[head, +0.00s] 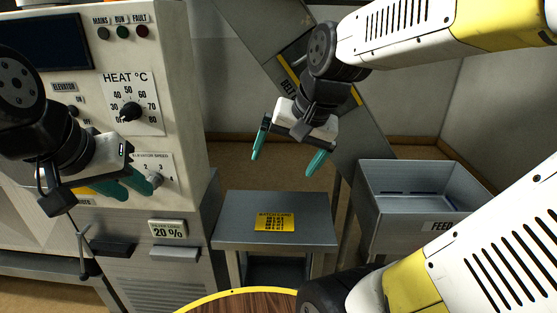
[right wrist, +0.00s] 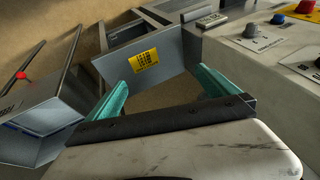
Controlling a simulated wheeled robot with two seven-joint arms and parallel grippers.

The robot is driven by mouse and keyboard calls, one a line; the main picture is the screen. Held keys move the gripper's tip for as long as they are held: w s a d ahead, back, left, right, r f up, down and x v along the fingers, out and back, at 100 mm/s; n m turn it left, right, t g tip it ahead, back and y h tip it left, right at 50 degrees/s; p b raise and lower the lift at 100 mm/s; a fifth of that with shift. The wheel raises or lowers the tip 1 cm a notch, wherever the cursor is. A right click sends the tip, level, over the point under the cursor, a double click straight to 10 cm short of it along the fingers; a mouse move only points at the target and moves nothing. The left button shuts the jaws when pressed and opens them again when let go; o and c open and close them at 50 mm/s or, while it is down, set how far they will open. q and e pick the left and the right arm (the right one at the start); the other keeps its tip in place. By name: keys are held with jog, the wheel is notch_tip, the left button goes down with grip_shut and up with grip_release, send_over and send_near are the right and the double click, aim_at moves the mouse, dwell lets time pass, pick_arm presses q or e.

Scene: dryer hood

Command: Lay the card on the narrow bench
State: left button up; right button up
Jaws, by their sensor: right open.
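The yellow card (head: 275,222) with dark print lies flat on the narrow grey bench (head: 232,232), near the middle of its top. The card (right wrist: 145,61) and the bench (right wrist: 112,67) also show in the right wrist view. My right gripper (head: 285,162) is open and empty above and behind the card, with its teal fingers apart and pointing down. The fingers touch neither card nor bench. My left gripper (head: 135,184) is in front of the control panel at the left; its teal fingers overlap in the view, so its opening is unclear.
The control cabinet (head: 185,130) with its heat knob (head: 130,111) stands left of the bench. A grey feed bin (head: 400,222) stands to the right. A sloping grey chute (head: 262,45) rises behind. A round wooden top (head: 240,303) is at the front.

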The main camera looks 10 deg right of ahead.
jog(key=s+n, duration=0.2)
jog(key=s+r+n+t, duration=0.1)
jog(key=s+n, duration=0.1)
jog(key=s, duration=0.1)
jog(key=shift+s+a+r+n, duration=0.1)
jog(key=shift+s+a+n, duration=0.1)
jog(key=shift+n, duration=0.1)
dwell(0.9)
